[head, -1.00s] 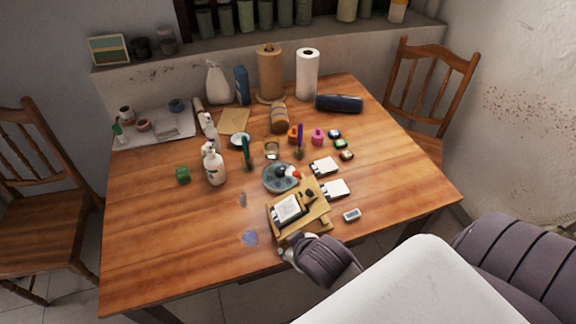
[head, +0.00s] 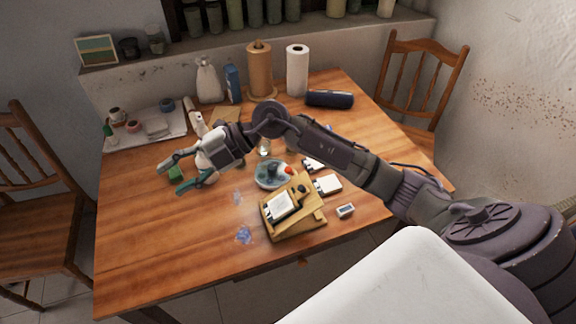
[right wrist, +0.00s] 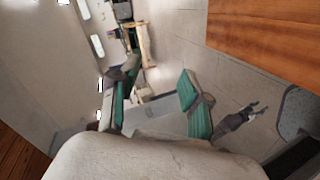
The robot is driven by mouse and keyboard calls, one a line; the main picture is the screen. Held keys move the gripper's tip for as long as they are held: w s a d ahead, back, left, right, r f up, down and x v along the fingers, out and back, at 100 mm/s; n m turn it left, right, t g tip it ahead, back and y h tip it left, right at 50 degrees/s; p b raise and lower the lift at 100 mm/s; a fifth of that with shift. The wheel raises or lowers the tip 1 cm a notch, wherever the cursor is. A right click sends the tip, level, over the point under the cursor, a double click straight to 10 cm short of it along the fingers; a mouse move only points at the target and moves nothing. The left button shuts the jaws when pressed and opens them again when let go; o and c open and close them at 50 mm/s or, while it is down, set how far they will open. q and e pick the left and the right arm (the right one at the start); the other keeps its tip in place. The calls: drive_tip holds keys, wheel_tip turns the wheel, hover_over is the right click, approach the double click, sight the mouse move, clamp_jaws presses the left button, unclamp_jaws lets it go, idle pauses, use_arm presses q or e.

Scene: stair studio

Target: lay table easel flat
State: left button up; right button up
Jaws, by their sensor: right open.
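The wooden table easel (head: 313,219) stands near the table's front edge, right of centre. Its board slopes up from the tabletop, and a small white panel in a dark frame (head: 283,206) rests on it. A small grey claw shape, apparently my left gripper (right wrist: 255,107), shows there at a distance, too small to read.
My right arm spans the table behind the easel and hides several things. The wooden table's (head: 145,265) front left is mostly clear.

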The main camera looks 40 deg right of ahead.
drive_tip(key=w+d+f+g+h, duration=0.2)
drive_tip(key=d+f+h, duration=0.2)
drive_tip(key=d+h, duration=0.55)
drive_tip(key=r+m+g+h, duration=0.1)
drive_tip(key=r+m+h, duration=0.1)
drive_tip(key=m+h, duration=0.25)
hover_over(288, 168)
wheel_tip(288, 168, down, 14)
drive_tip(key=shift+d+r+p, duration=0.1)
drive_tip(key=shift+p, duration=1.15)
clamp_jaws()
